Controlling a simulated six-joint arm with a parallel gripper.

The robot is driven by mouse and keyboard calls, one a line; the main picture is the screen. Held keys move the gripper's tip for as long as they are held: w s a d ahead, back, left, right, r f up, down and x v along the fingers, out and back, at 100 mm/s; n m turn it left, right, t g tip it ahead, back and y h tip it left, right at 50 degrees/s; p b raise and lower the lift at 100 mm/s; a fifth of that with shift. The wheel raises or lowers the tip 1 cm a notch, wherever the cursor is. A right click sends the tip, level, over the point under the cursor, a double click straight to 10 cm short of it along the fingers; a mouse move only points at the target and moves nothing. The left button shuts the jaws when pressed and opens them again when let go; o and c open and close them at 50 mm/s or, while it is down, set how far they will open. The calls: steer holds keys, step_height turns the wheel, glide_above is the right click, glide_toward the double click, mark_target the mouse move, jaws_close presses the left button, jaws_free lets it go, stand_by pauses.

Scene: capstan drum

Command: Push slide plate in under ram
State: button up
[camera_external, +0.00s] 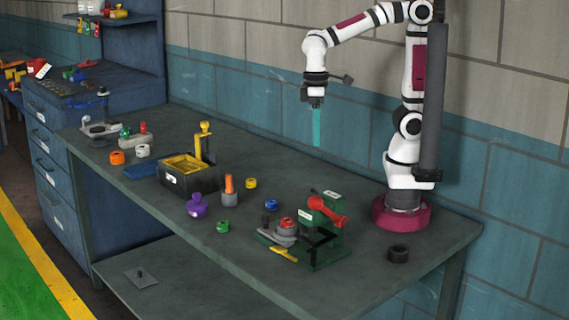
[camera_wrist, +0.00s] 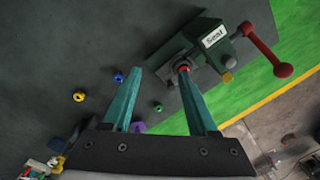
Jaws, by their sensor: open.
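A green press (camera_external: 322,248) with a red lever (camera_external: 325,210) stands near the front edge of the table. On its left side, a grey slide plate (camera_external: 272,238) carries a round grey part with a red top (camera_external: 287,223). A yellow handle (camera_external: 284,255) lies low at the front. In the wrist view the press (camera_wrist: 205,45) is at the upper right, with the red top (camera_wrist: 184,65) just beyond my right fingertip. My gripper (camera_external: 316,143) is open and empty, high above the table behind the press. Its teal fingers (camera_wrist: 159,72) point down. The ram is hard to make out.
Several small coloured rings, a purple part (camera_external: 197,206) and a grey cup with an orange peg (camera_external: 229,196) stand left of the press. A box with a yellow tray (camera_external: 188,178) is farther left. A black ring (camera_external: 398,253) lies to the right.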

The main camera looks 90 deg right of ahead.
mark_target(265, 215)
steer(key=w+a+f+n+h, duration=0.1)
steer(key=w+a+f+n, duration=0.15)
steer(key=w, duration=0.35)
steer(key=w+a+f+n, duration=0.2)
steer(key=w+a+n, duration=0.2)
steer(key=w, duration=0.3)
steer(key=shift+m, duration=0.25)
step_height(265, 215, down, 15)
steer(key=shift+s+r, duration=0.1)
steer(key=shift+s, duration=0.05)
jaws_close()
